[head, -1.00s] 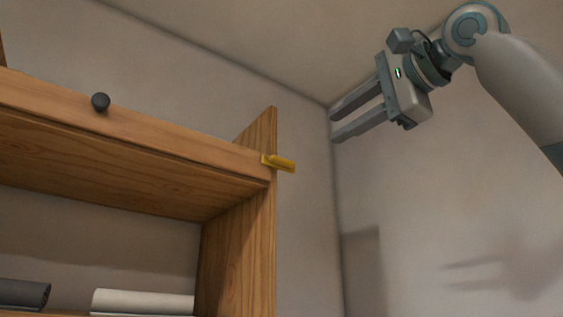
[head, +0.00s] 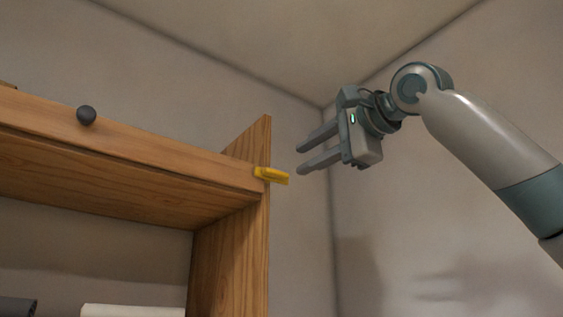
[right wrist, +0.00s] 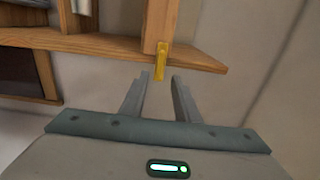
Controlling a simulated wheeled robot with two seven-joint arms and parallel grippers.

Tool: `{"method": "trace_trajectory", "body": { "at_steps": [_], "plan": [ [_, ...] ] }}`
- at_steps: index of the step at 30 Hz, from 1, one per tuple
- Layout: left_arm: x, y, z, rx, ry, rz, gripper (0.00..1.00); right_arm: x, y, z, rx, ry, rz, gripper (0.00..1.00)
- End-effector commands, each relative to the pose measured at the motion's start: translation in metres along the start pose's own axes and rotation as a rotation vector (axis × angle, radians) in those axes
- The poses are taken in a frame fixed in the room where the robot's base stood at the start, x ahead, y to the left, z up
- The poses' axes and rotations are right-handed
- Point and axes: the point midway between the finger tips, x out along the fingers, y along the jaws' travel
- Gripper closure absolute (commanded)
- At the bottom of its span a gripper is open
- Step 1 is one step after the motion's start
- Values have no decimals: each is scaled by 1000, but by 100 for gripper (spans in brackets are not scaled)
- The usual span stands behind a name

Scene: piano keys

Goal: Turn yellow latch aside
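The yellow latch (head: 271,175) sits at the right end of the wooden front board, by the upright side panel, and sticks out to the right past the panel's edge. In the right wrist view the latch (right wrist: 161,61) shows just beyond the fingertips, between them in the picture. My right gripper (head: 299,160) is open and empty, to the right of the latch and apart from it. Its two fingers also show in the right wrist view (right wrist: 160,82), spread apart. My left gripper is in neither view.
A wooden shelf unit (head: 230,260) fills the left side, with a dark round knob (head: 86,116) on its front board (head: 150,142). Rolled white cloth (head: 130,311) lies on a lower shelf. Bare wall (head: 450,220) is on the right.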

Motion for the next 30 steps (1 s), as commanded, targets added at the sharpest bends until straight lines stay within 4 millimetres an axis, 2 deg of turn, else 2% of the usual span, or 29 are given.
{"method": "trace_trajectory", "body": {
  "at_steps": [1,9,15,21,29,30],
  "plan": [
    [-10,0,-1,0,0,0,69,10,-4,0,0,0,2,71],
    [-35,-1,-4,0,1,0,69,57,-5,0,1,0,1,71],
    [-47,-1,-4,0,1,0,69,81,-3,0,0,0,0,71],
    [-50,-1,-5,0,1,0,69,91,-1,0,0,0,-1,71],
    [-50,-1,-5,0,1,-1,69,91,0,0,1,0,-1,71],
    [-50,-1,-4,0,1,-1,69,91,0,0,1,0,-1,74]
  ]
}}
